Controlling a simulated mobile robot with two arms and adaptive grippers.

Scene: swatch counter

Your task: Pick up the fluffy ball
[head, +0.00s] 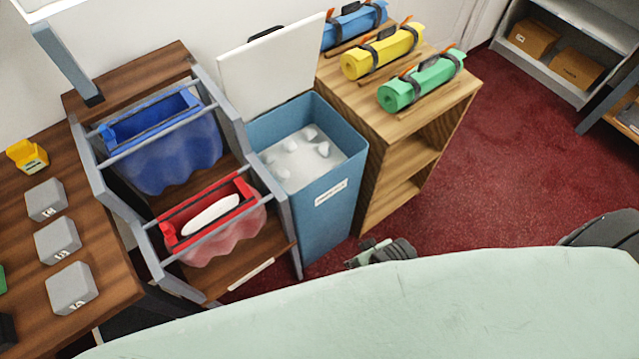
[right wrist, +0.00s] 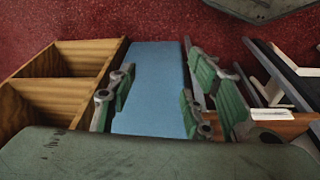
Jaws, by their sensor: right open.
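Several small white fluffy balls (head: 311,133) lie on a white, fluffy-looking fill inside the open blue bin (head: 332,215). I cannot tell which ball is meant. My right gripper (head: 382,252) is low, in front of the bin and the wooden shelf, partly hidden by my own pale green body. In the right wrist view my right gripper (right wrist: 158,95) is open and empty. The bin's blue side (right wrist: 150,75) shows between its fingers; the balls are out of that view. My left gripper is not in view.
The bin's white lid (head: 268,62) stands raised at the back. A wooden shelf unit (head: 440,110) with rolled mats stands right of it. A grey rack (head: 232,125) with blue and red bags stands left. Red carpet (head: 520,150) is clear at right.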

